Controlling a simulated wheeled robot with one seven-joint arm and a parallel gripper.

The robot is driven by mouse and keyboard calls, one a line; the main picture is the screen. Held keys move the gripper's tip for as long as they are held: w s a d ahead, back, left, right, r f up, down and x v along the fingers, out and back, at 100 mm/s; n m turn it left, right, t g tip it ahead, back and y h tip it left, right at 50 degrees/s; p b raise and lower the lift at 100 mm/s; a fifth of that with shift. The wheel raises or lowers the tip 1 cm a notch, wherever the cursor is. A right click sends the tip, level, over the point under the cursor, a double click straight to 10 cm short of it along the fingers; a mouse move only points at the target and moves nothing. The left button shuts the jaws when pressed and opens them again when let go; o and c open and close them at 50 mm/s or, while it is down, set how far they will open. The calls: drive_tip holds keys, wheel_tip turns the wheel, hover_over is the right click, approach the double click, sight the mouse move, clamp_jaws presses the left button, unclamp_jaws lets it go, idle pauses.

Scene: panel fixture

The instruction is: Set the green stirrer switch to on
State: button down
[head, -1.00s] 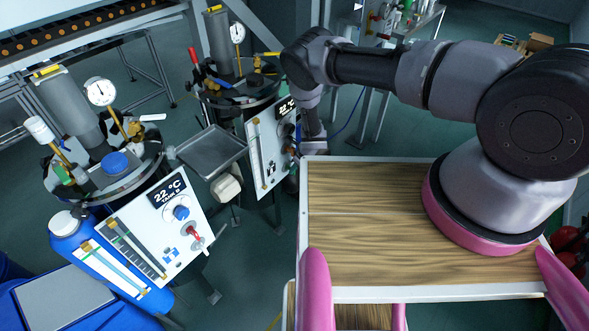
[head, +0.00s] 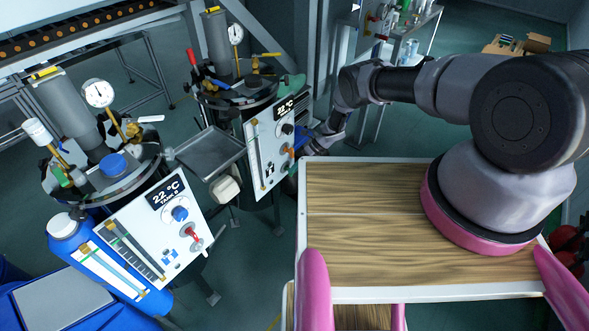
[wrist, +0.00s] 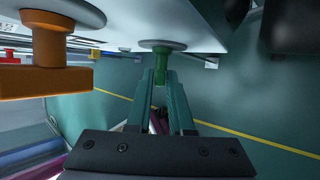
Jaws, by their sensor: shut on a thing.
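The green stirrer switch (wrist: 162,49) shows in the wrist view as a green stem on a round grey disc on the white panel. My gripper (wrist: 161,72) is shut on it, with its teal fingers at either side of the stem. The fingers hide most of the switch's handle, so I cannot tell its setting. In the head view my gripper (head: 316,145) is at the right edge of the far tank's white panel (head: 259,160). The green switch cannot be made out there.
An orange handle (wrist: 46,65) sticks out of the same panel, left of my fingers. A grey tray (head: 211,152) is left of the panel. The nearer tank's panel (head: 163,228) is at the lower left. My wooden top is clear.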

drive_tip(key=shift+w+f+g+y, duration=0.1)
drive_tip(key=shift+g+y, duration=0.4)
drive_tip(key=shift+g, duration=0.1)
idle(0.3)
drive_tip(key=c, duration=0.9)
unclamp_jaws()
drive_tip(key=shift+d, duration=0.1)
drive_tip(key=v, duration=1)
drive_tip(key=shift+w+d+r, duration=0.1)
drive_tip(key=shift+d+r, duration=0.1)
drive_tip(key=shift+r, duration=0.05)
